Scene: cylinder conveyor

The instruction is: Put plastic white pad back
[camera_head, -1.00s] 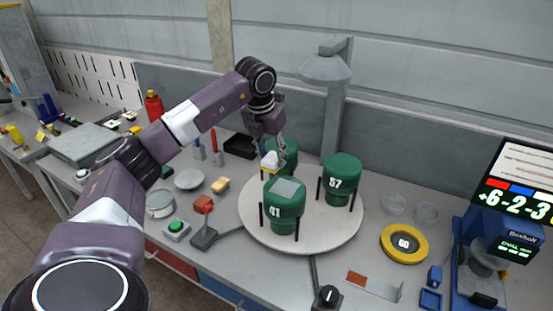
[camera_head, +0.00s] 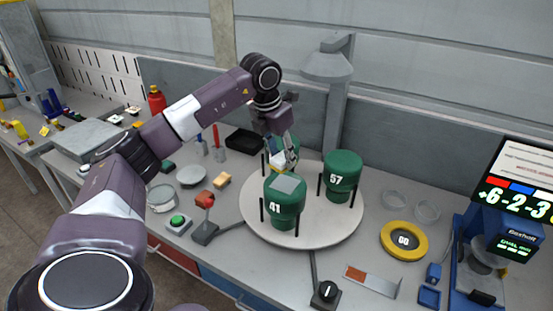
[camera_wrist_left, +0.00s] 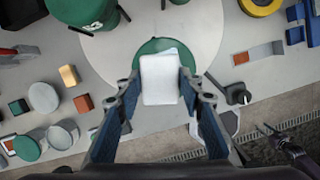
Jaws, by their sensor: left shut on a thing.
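My left gripper (camera_head: 284,160) is shut on the white pad (camera_head: 277,161), above the back left part of the round turntable (camera_head: 325,228). In the left wrist view the white pad (camera_wrist_left: 161,80) is a pale block between the two fingers (camera_wrist_left: 160,88). A green cylinder (camera_wrist_left: 150,47) shows behind the pad, mostly hidden by it. On the turntable stand green cylinder 41 (camera_head: 284,208), with a grey square on its top, and green cylinder 57 (camera_head: 342,170). A third green cylinder (camera_head: 291,143) is partly hidden by the gripper.
Thin black posts stand beside the cylinders. A lamp (camera_head: 327,66) rises behind the turntable. A yellow ring (camera_head: 388,240) and clear dishes (camera_head: 428,211) lie to the right. A red-knobbed lever (camera_head: 205,200) and green button (camera_head: 177,220) are at the left.

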